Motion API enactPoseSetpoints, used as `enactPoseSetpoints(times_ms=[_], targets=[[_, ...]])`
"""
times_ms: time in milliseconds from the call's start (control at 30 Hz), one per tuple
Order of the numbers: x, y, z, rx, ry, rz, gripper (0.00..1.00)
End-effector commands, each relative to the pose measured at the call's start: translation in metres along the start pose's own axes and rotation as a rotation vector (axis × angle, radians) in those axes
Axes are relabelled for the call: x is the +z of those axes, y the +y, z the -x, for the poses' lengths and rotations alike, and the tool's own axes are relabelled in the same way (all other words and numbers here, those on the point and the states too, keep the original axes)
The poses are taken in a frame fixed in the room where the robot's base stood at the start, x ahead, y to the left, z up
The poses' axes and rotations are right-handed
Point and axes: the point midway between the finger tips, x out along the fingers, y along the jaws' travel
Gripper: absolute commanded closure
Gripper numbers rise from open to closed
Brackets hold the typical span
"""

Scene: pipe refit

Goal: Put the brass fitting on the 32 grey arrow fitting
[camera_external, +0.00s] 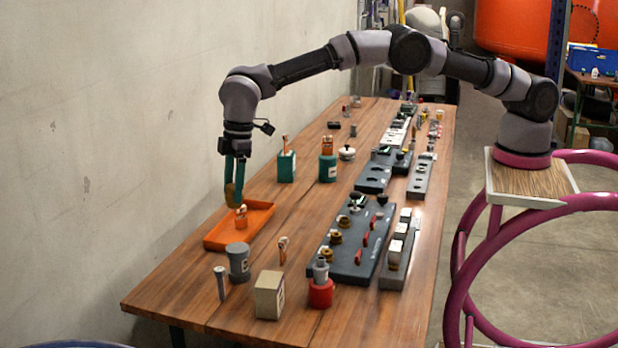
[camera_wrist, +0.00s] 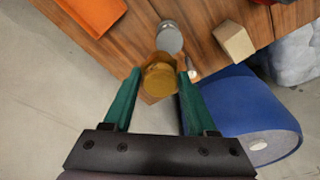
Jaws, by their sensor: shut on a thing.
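My gripper (camera_external: 236,180) points down at the left of the table in the external view, its green fingers shut on the brass fitting (camera_external: 230,197). In the wrist view the brass fitting (camera_wrist: 160,80) sits between the fingertips (camera_wrist: 160,78). A grey fitting with a white marked label (camera_external: 239,262) stands upright on the table, near the orange tray. It also shows in the wrist view (camera_wrist: 169,38), just beyond the brass fitting and partly hidden by it. Its label is too small to read, so I cannot confirm the number 32.
The orange tray (camera_external: 214,239) holds a small orange item. A beige block (camera_external: 268,294), a grey-headed pin (camera_external: 220,284) and a red-based grey part (camera_external: 320,293) stand nearby. A dark fixture board (camera_external: 345,266) lies to the right. A blue drum (camera_wrist: 240,112) stands beyond the table edge.

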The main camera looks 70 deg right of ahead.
Motion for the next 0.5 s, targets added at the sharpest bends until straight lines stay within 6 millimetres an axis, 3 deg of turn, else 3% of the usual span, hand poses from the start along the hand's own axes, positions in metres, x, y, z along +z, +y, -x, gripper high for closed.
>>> enactPoseSetpoints(times_ms=[133,400,500], targets=[[-0.007,-0.017,-0.003,0.001,0.002,-0.011,1.0],[0.0,-0.018,-0.05,0.001,0.002,-0.013,1.0],[0.001,-0.018,-0.058,0.001,0.002,-0.013,1.0]])
